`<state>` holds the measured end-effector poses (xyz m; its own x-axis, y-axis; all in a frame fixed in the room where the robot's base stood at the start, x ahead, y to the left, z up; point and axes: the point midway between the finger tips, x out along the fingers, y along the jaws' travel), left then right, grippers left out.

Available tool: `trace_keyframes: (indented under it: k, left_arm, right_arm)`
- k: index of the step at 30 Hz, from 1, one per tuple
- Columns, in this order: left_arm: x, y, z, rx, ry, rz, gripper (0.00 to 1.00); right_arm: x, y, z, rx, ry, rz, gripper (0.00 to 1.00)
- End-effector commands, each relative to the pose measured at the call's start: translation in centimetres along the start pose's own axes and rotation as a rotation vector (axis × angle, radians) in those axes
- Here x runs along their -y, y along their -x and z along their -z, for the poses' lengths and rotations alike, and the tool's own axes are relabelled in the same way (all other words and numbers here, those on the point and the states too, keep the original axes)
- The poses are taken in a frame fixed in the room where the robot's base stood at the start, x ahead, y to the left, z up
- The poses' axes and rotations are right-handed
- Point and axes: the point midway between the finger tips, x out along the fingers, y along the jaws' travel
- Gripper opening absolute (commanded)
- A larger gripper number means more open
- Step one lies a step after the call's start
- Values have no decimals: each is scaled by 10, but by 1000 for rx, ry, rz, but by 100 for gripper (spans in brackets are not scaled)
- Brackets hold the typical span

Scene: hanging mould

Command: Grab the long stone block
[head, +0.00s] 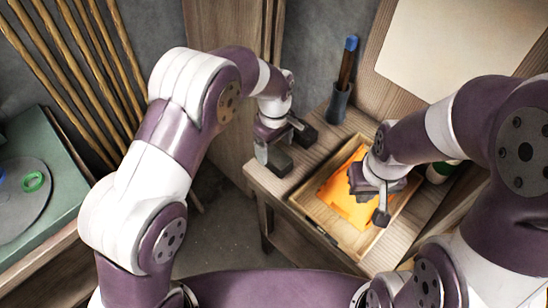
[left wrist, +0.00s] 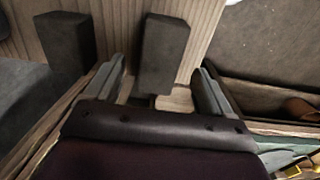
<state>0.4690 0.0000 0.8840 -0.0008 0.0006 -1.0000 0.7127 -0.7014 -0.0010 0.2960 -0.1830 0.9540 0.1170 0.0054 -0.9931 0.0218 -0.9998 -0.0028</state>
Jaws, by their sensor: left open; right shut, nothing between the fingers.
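Two dark grey stone blocks lie on the wooden table by my left gripper. One block (head: 280,163) is near the table's left edge, and the other (head: 305,132) is further back. In the left wrist view one block (left wrist: 163,50) shows between and beyond the open fingers, and another block (left wrist: 65,42) is outside the left finger, partly hidden by it. I cannot tell which is longer. My left gripper (left wrist: 160,85) is open and empty, low over the table; it also shows in the head view (head: 272,140). My right gripper (head: 381,214) is shut and empty above the wooden tray.
The wooden tray (head: 308,219) holds an orange cloth-like thing (head: 345,190). A dark cup (head: 339,104) with a blue-tipped tool stands at the back. A green-topped table (head: 60,170) and leaning poles are at the left. Floor lies between the tables.

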Motion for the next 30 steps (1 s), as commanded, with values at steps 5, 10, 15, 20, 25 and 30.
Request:
trace_keyframes:
  k: [5, 10, 15, 20, 25, 30]
  left_arm:
    - [1, -32, 2, 1, -1, 4, 83]
    - [0, -51, 2, 0, -1, 1, 83]
    - [0, -51, 2, 0, -1, 0, 83]
    - [0, -51, 2, 0, -1, 0, 37]
    - [-1, -50, 2, -1, -1, -2, 4]
    - [-1, -49, 2, -1, -1, -2, 4]
  right_arm:
    - [0, 6, 1, 0, 0, 0, 0]
    - [0, 6, 1, 0, 0, 0, 0]
    - [0, 5, 1, 0, 0, 0, 0]
    - [0, 5, 1, 0, 0, 0, 0]
    - [0, 6, 1, 0, 0, 0, 0]
    - [0, 5, 1, 0, 0, 0, 0]
